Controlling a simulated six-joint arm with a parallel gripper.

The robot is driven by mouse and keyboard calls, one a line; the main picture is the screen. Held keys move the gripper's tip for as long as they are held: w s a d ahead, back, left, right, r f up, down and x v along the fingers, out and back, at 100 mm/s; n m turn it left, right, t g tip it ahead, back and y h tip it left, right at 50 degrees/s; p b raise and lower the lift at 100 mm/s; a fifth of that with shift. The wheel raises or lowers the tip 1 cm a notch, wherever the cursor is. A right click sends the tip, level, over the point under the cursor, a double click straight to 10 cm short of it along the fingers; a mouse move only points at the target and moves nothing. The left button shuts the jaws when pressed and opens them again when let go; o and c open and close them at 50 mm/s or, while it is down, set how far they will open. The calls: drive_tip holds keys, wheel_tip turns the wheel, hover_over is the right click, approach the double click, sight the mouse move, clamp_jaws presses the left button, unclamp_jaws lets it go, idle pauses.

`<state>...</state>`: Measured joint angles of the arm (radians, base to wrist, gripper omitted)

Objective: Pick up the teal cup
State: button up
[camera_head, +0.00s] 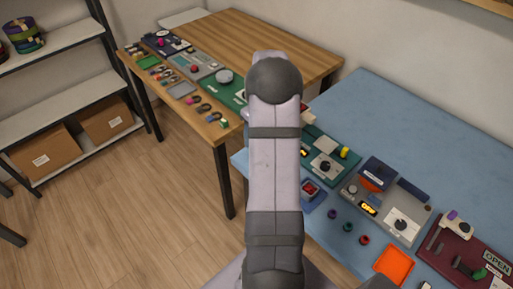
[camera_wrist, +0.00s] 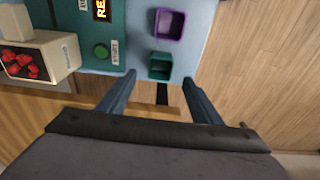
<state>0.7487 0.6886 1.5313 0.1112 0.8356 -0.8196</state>
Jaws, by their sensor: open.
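The teal cup (camera_wrist: 160,67) is a small square open-topped cup in the wrist view. It stands near the edge of a light blue surface. My gripper (camera_wrist: 160,77) is open, with one dark blue finger on either side of the cup's near end in the picture. The fingers look apart from the cup, and their height above it is hard to tell. A purple square cup (camera_wrist: 170,24) stands just beyond the teal one. In the head view my arm hides the gripper, and I cannot make out the teal cup there.
A teal panel with a green button (camera_wrist: 101,52) and a white box with red parts (camera_wrist: 38,57) lie left of the cups. The blue table (camera_head: 395,110) holds several devices and an orange tray (camera_head: 394,264). A wooden table (camera_head: 265,40) stands behind left. Floor lies beyond the edge.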

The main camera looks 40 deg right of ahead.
drive_tip(key=shift+w+f+p, duration=0.15)
drive_tip(key=shift+f+p, duration=0.6)
drive_tip(key=shift+f, duration=1)
drive_tip(key=shift+w+f+p, duration=0.15)
drive_tip(key=shift+f+p, duration=0.6)
drive_tip(key=shift+f, duration=1)
drive_tip(key=c, duration=1.1)
